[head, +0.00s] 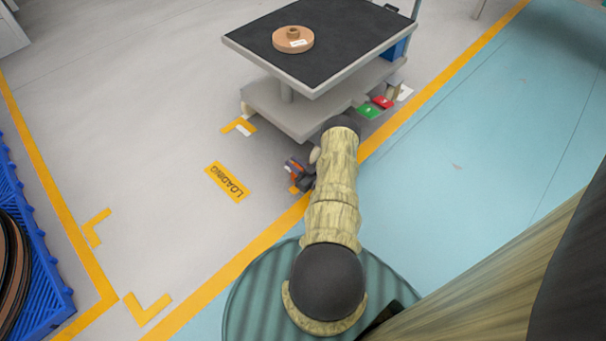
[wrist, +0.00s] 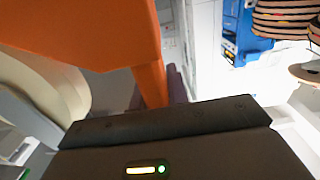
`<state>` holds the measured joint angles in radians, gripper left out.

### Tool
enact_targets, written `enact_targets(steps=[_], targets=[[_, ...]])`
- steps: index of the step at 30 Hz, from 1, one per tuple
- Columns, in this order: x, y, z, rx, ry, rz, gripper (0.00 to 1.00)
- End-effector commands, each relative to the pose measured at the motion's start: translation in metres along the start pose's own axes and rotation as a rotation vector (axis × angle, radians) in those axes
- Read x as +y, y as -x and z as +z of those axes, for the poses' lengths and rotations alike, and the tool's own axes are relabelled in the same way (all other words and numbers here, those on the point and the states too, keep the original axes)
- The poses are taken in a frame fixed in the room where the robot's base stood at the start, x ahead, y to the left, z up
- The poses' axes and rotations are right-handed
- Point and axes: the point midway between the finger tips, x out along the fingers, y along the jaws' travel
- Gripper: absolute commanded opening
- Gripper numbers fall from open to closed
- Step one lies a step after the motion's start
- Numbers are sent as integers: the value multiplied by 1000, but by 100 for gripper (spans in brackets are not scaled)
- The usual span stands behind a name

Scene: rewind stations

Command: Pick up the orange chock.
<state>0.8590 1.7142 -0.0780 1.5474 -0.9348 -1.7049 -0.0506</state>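The orange chock (wrist: 95,30) fills the upper left of the wrist view, very close to the camera. A narrow orange part of it runs down to the dark edge of my gripper's body. My gripper (head: 294,172) is low over the floor in the head view, just in front of the cart and mostly behind my arm. In the wrist view, dark finger parts (wrist: 177,85) show beside the narrow orange part. The chock hides much of the fingers, so I cannot tell whether they are closed on it.
A grey cart (head: 290,105) with a black top carries a brown reel (head: 293,39). A yellow LOADING label (head: 227,182) and corner marks lie on the floor. A blue pallet (head: 30,240) stands at the left. The blue-green floor (head: 480,140) at the right is clear.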

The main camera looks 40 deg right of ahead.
Motion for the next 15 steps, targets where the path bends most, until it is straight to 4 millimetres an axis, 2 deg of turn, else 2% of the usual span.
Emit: enact_targets(steps=[15], targets=[[-3,0,-6,1,-1,0,0]])
